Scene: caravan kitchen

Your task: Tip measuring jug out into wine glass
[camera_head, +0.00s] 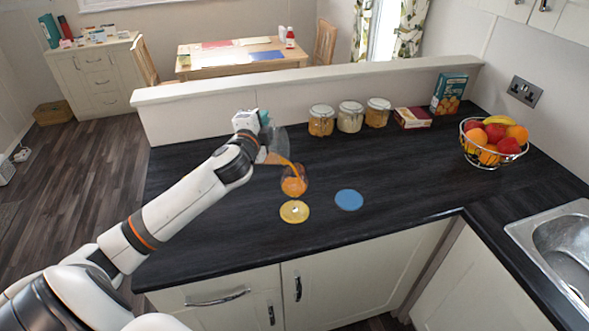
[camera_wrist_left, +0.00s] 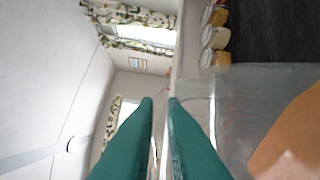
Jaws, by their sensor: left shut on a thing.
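The clear measuring jug (camera_head: 277,142) is tilted above the counter with orange liquid in it. An orange stream runs from its lip down to the wine glass (camera_head: 303,174), which stands on the worktop and holds orange liquid. My left gripper (camera_head: 264,119) is shut on the jug, behind and above the glass. In the left wrist view, the green fingers of the left gripper (camera_wrist_left: 160,101) lie close together. The jug's clear wall (camera_wrist_left: 235,100) and orange contents fill the right side there. The handle is hard to make out. My right gripper is out of view.
A yellow disc (camera_head: 294,212) lies just in front of the glass, and a blue disc (camera_head: 349,200) to its right. Jars (camera_head: 350,117), boxes (camera_head: 412,118) and a fruit basket (camera_head: 492,152) stand along the back and right. A sink (camera_head: 560,250) is at far right. The worktop (camera_head: 400,180) is clear at centre right.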

